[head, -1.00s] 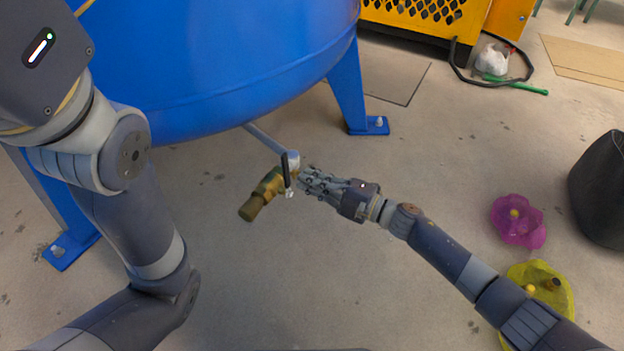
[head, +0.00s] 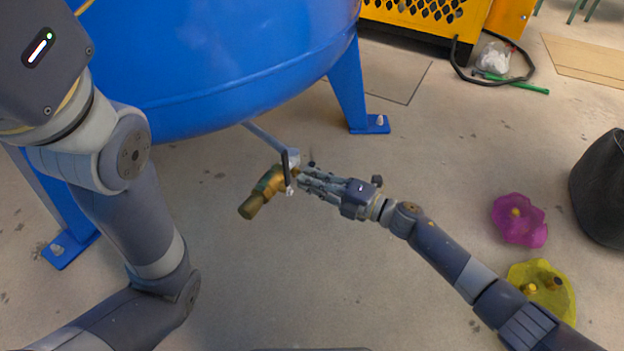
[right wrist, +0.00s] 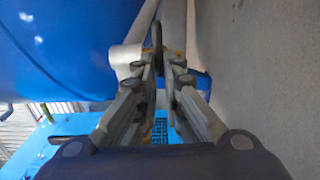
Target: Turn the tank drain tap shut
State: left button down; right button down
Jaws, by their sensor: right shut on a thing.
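The brass drain tap (head: 258,197) hangs on a grey pipe (head: 266,136) under the blue tank (head: 220,60). Its dark lever (head: 286,170) stands roughly upright in the head view, beside the brass body. My right gripper (head: 300,181) reaches in from the right, with its fingertips at the lever. In the right wrist view the thin lever (right wrist: 158,42) runs in between the fingertips (right wrist: 163,68), which are shut on it. The fingers partly hide the brass body there. My left arm crosses the left of the head view; its gripper is out of the picture.
Blue tank legs (head: 349,92) stand on the floor either side of the tap. A magenta pot (head: 521,226), a yellow pot (head: 561,305) and a black bin (head: 603,190) are at the right. The floor around the tap is clear.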

jog(key=c, duration=1.7)
grip_release()
jog(key=v, duration=1.2)
